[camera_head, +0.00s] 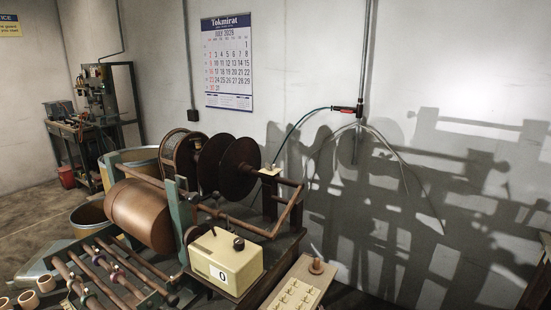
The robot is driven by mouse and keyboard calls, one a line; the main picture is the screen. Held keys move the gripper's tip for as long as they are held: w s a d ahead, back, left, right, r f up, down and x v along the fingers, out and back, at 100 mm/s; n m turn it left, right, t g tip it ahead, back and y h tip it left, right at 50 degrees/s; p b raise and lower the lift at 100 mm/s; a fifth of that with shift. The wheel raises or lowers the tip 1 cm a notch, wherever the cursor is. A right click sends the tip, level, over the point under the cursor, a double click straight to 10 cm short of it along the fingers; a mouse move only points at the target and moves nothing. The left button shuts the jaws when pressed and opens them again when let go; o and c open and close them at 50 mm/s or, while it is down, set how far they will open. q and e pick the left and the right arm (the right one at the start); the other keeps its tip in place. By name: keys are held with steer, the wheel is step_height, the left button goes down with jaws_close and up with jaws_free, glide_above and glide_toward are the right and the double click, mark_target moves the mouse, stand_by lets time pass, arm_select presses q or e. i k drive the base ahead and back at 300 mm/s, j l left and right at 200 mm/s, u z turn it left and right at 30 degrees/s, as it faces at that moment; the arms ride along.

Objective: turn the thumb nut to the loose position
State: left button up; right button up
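A tape winding machine stands in the middle, with a large brown roller (141,213), dark round discs (238,168) on a shaft, and a brown crank-like bar (290,212) at its right. A small cream block (270,171) with a small part on top sits at the right end of the disc shaft. A cream box (226,262) with a "0" on its front carries a dark knob (239,243) on top. I cannot tell which small part is the thumb nut or how it is set. Neither of my grippers shows in this view.
A board with several small pegs (298,288) lies at front right, with a brown spool (317,266) at its far end. Brown rods (113,274) lie at front left. A red-handled tool (346,109) hangs by the wall. A workbench (86,130) stands far left.

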mark_target(270, 168)
steer(key=i+l+u, duration=0.1)
steer(key=i+l, duration=0.15)
steer(key=l, duration=0.2)
steer(key=i+l+u, duration=0.1)
steer(key=l, duration=0.35)
steer(key=i+l+u, duration=0.1)
steer(key=i+l, duration=0.25)
steer(key=l, duration=0.15)
steer(key=i+l+u, duration=0.1)
steer(key=l, duration=0.4)
steer(key=i+l, duration=0.25)
steer(key=l, duration=0.25)
steer(key=i+l+u, duration=0.15)
steer(key=l, duration=0.35)
steer(key=i+l+u, duration=0.1)
steer(key=l, duration=0.4)
steer(key=i+l+u, duration=0.1)
steer(key=l, duration=0.45)
steer(key=i, duration=0.1)
